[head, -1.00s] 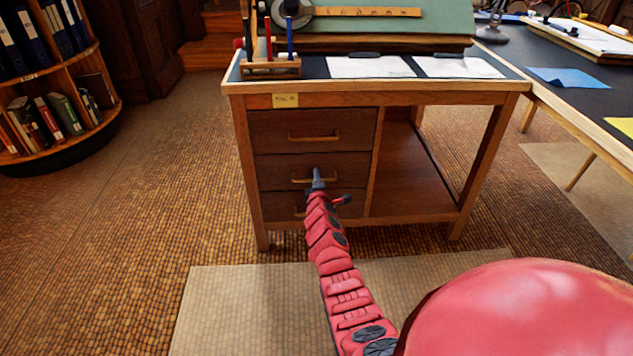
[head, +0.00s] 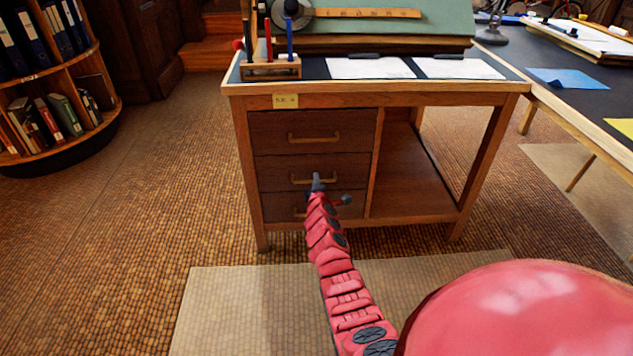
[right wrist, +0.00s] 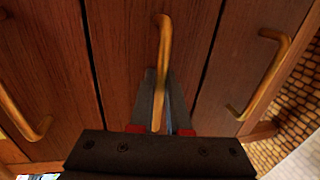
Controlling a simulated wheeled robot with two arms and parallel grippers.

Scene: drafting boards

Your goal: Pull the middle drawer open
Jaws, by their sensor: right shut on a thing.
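The middle drawer (head: 275,170) of the wooden desk looks flush with the drawers above and below it. Its wooden bar handle (head: 302,181) faces me. My right gripper (head: 317,182) is at the right part of this handle. In the right wrist view, the middle handle (right wrist: 164,50) runs down between the two fingers of the right gripper (right wrist: 160,105), which is shut on it. The fingers hide part of the handle. My left gripper is in neither view.
The top drawer (head: 350,120) and the bottom drawer (head: 275,208), partly hidden by my arm, are closed. An open shelf bay (head: 410,185) is right of the drawers. Papers (head: 370,67) and a pen holder (head: 270,69) lie on top. The floor in front is clear.

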